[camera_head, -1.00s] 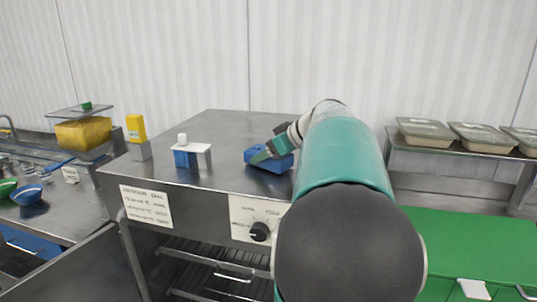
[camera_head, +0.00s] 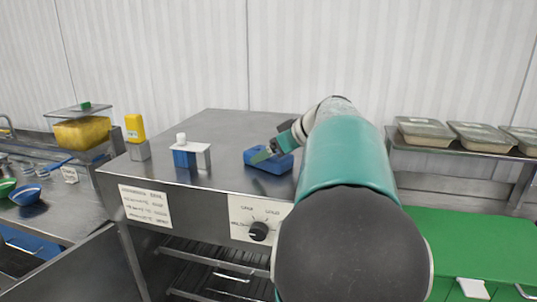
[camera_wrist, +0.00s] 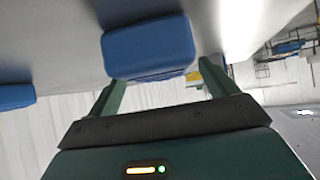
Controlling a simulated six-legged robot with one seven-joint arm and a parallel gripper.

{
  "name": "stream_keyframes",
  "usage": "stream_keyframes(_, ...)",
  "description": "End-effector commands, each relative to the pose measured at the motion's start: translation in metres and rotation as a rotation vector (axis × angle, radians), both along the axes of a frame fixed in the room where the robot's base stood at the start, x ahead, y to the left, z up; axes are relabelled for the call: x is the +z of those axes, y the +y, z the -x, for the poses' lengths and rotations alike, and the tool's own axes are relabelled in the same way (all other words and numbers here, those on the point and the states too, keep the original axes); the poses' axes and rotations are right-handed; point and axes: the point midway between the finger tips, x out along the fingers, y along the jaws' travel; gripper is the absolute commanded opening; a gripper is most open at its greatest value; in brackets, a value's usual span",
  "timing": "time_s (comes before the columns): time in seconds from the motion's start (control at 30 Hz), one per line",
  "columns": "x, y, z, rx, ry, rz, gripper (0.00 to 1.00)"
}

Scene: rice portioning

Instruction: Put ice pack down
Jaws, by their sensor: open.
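The blue ice pack (camera_head: 269,163) lies on the steel counter top (camera_head: 222,127), just left of my arm. My gripper (camera_head: 266,154) is at the ice pack, with a green finger overlapping its top in the head view. In the wrist view my gripper (camera_wrist: 160,82) has its two green fingers spread wide. The ice pack (camera_wrist: 150,46) shows between and beyond them. I cannot tell whether either finger touches it.
Lidded trays (camera_head: 424,131) stand on the right shelf. The counter's back middle is clear.

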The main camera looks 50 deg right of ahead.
Motion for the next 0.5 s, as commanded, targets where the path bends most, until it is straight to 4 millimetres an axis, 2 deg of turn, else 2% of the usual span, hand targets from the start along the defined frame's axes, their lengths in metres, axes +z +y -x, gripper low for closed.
stream_keyframes(0.3,0.042,-0.005,0.055,-0.002,-0.002,0.002,0.85)
stream_keyframes(0.5,0.059,-0.007,0.077,-0.001,-0.001,0.001,0.85)
